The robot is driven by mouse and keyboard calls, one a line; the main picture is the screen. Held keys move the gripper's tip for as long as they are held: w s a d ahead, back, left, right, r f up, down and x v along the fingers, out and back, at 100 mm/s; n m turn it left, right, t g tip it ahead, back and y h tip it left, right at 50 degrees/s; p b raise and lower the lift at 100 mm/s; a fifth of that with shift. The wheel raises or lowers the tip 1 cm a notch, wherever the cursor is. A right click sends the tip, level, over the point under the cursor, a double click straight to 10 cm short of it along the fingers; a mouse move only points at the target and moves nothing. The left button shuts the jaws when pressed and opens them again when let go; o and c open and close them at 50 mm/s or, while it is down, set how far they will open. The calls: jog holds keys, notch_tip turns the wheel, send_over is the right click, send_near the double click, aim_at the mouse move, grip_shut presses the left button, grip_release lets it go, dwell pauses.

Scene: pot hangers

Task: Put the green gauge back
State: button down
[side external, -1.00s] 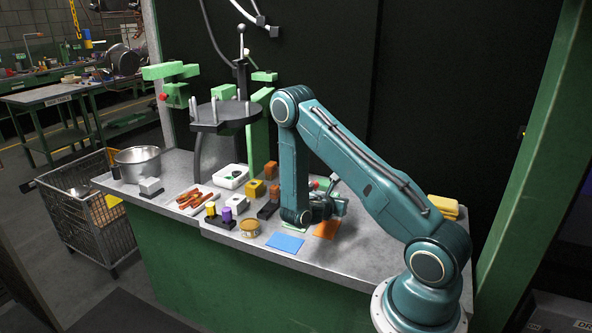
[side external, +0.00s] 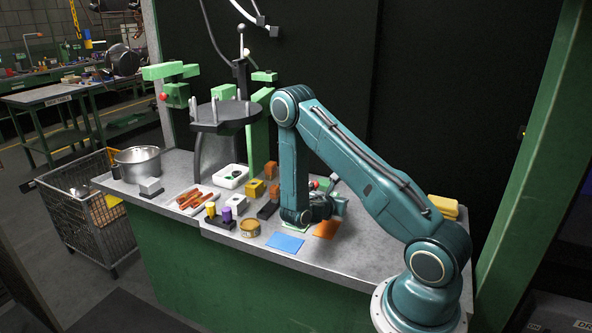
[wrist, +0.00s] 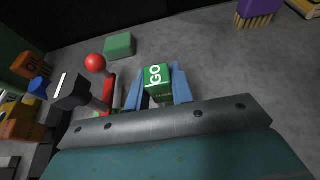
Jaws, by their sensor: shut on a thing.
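The green gauge (wrist: 157,76) is a small green block with white "GO" lettering. In the wrist view it sits between the two blue fingers of my gripper (wrist: 158,84), which is shut on it. In the side view my gripper (side external: 322,207) is low over the bench, near the green mat (side external: 295,226). The gauge cannot be made out there, as my arm hides it. Whether the gauge touches the bench I cannot tell.
A blue mat (side external: 285,242) and an orange mat (side external: 326,229) lie close by. A red ball (wrist: 95,62) and a green block (wrist: 118,45) are near the gauge in the wrist view. The bench front right is clear.

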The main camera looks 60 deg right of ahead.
aim_at(335, 194)
jog(key=shift+r, duration=0.15)
notch_tip(335, 194, up, 20)
jog(key=shift+f, duration=0.2)
dwell(0.8)
dwell(0.5)
jog(key=w+a+f+n+t+y, duration=0.2)
jog(key=w+a+f+n+t, duration=0.3)
jog(key=w, duration=0.5)
jog(key=w+a+f+n+t+y, duration=0.2)
jog(key=w+a+f+n+t, duration=0.25)
jog(key=w, duration=0.55)
jog(key=shift+m, duration=0.25)
jog(key=shift+s+a+f, duration=0.15)
jog(key=shift+f, duration=1.2)
jog(key=shift+s+a+f, duration=0.1)
jog(key=shift+s+f, duration=0.05)
jog(key=shift+f, duration=1.2)
jog(key=shift+f, duration=2.1)
